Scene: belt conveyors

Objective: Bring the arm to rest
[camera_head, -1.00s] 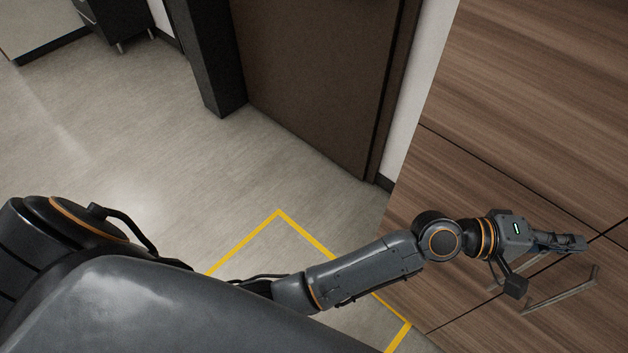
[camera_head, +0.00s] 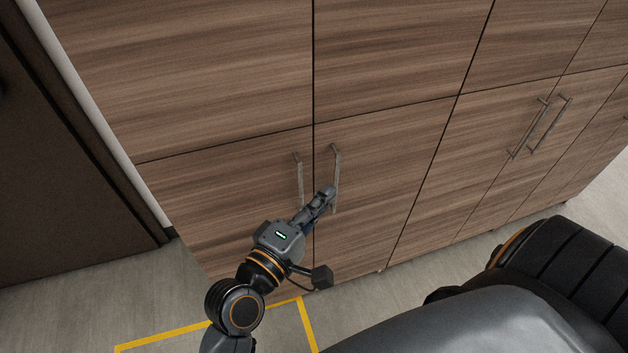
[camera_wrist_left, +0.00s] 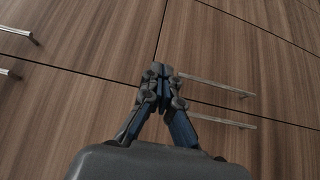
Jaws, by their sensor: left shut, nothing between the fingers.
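My left arm reaches up from the bottom of the head view. Its gripper (camera_head: 326,193) is shut with nothing held, in front of the lower doors of a wood-grain cabinet (camera_head: 210,80). The fingers overlap the lower part of the right of two bar handles (camera_head: 336,165) in the head view; I cannot tell whether they touch it. In the left wrist view the shut fingers (camera_wrist_left: 160,75) lie near the seam between the doors, with the two handles (camera_wrist_left: 215,86) to their right. My right gripper is not in view.
More cabinet doors with another pair of handles (camera_head: 522,128) stand to the right. A dark door (camera_head: 70,160) is at the left. Yellow floor tape (camera_head: 165,340) runs below the cabinet. Bare floor (camera_head: 75,295) shows at the lower left.

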